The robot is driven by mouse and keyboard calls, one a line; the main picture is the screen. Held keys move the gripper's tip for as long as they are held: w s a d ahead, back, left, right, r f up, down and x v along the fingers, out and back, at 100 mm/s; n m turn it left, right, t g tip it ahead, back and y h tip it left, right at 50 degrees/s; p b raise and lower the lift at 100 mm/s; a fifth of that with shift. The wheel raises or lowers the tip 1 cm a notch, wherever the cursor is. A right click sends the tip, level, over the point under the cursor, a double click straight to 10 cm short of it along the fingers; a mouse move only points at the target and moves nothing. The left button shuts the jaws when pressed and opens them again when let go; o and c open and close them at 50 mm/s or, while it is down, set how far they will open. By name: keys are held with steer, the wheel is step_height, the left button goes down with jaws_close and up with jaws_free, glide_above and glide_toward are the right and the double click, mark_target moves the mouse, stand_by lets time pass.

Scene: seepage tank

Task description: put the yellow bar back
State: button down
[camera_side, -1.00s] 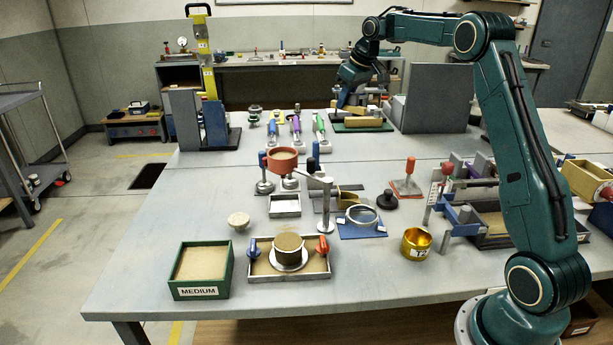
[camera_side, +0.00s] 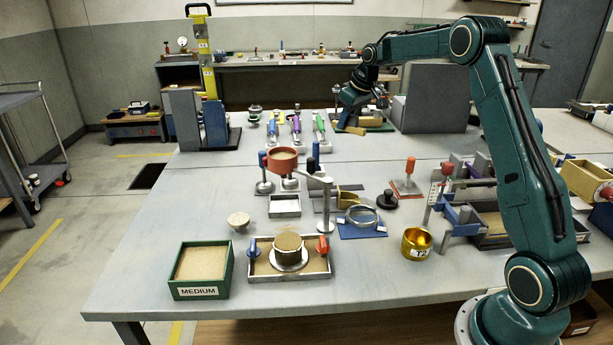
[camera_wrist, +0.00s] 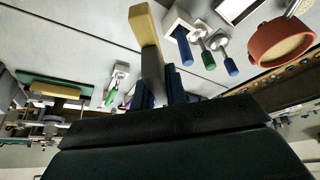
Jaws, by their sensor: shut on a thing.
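A yellow bar (camera_wrist: 146,30) is between the jaws of my gripper (camera_wrist: 162,80) in the wrist view, its bright yellow end sticking out past the fingers. In the side view my gripper (camera_side: 349,112) is low at the back of the table, and the bar (camera_side: 350,130) shows just under it, close to the front edge of a green board (camera_side: 372,128). I cannot tell whether the bar touches the table. In the wrist view the green board (camera_wrist: 30,82) lies to the left, with a pale yellow block (camera_wrist: 55,90) on it.
A grey box (camera_side: 435,98) stands right of my gripper. Left are white holders with coloured handles (camera_side: 297,128) and a stand with a tall yellow upright (camera_side: 207,75). A red-brown cup (camera_side: 282,160) stands nearer the front. The table's left middle (camera_side: 205,185) is clear.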

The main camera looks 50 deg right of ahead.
mark_target(341, 186)
step_height(341, 186, down, 19)
steer(key=shift+r, duration=0.1)
stand_by(0.8)
steer(key=c, duration=1.4)
jaws_free()
steer(key=shift+s+r, duration=0.2)
steer(key=shift+r, duration=0.35)
steer(key=v, duration=1)
steer(key=shift+r, duration=0.4)
steer(key=shift+s, duration=0.15)
